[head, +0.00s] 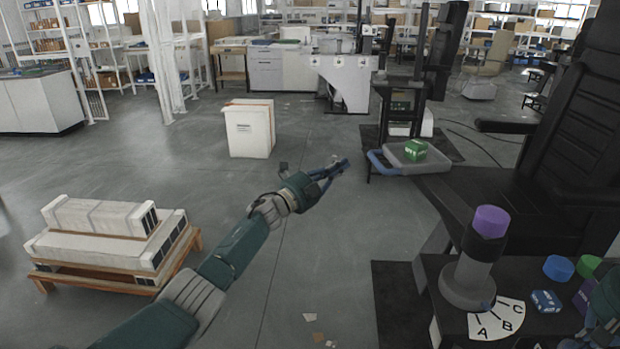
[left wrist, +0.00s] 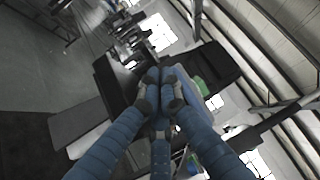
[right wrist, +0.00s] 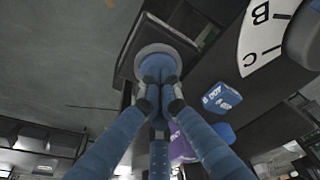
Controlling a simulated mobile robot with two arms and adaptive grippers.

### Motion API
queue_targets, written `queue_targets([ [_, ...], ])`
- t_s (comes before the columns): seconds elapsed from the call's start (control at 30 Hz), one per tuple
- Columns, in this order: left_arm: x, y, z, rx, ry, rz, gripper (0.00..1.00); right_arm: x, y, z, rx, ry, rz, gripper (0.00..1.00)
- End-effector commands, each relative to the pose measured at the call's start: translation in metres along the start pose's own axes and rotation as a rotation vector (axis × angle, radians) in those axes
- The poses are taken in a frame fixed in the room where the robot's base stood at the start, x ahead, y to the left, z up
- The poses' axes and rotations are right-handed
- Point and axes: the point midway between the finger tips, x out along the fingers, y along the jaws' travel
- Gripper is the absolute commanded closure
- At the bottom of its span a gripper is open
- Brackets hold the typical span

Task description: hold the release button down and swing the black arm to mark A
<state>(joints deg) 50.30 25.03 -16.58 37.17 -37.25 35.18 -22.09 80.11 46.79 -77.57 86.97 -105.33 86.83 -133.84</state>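A grey post (head: 472,270) with a black band (head: 484,240) and a purple cap (head: 490,221) stands upright on the dark bench at the lower right. A white fan-shaped plate (head: 508,313) marked A, B, C lies at its foot; it also shows in the right wrist view (right wrist: 262,45). I cannot make out the black arm's exact pointing or the release button. My left gripper (head: 335,172) is empty over open floor, far left of the post, fingertips together.
A blue box (head: 545,301), blue cap (head: 558,268), green cap (head: 588,266) and purple box (head: 584,296) sit right of the plate. A black chair (head: 560,150) stands behind. A grey tray (head: 432,166) carries a green box (head: 416,150).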

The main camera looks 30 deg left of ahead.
Motion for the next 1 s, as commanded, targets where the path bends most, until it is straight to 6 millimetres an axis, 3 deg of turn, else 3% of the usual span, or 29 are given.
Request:
queue_targets([
  [0.2,-0.044,0.002,0.025,0.001,0.0,0.001,1.0,0.001,0.0,0.001,0.0,-0.002,0.001,1.0],
  [0.4,-0.066,0.002,0.038,-0.001,0.0,0.0,1.0,0.001,0.0,0.001,0.0,-0.003,0.001,1.0],
  [0.5,-0.069,0.003,0.039,-0.009,-0.002,0.001,0.78,0.001,0.0,0.001,0.0,-0.003,0.001,1.0],
  [0.57,-0.065,0.006,0.037,-0.031,-0.012,0.009,0.68,0.001,0.0,0.001,0.0,-0.003,0.001,1.0],
  [0.77,-0.029,0.037,0.018,-0.242,-0.128,0.071,0.68,0.001,0.0,0.001,0.0,-0.004,0.0,1.0],
  [1.0,0.018,0.071,-0.025,-0.614,-0.383,0.086,0.68,0.001,0.0,0.001,0.0,-0.003,0.001,1.0],
])
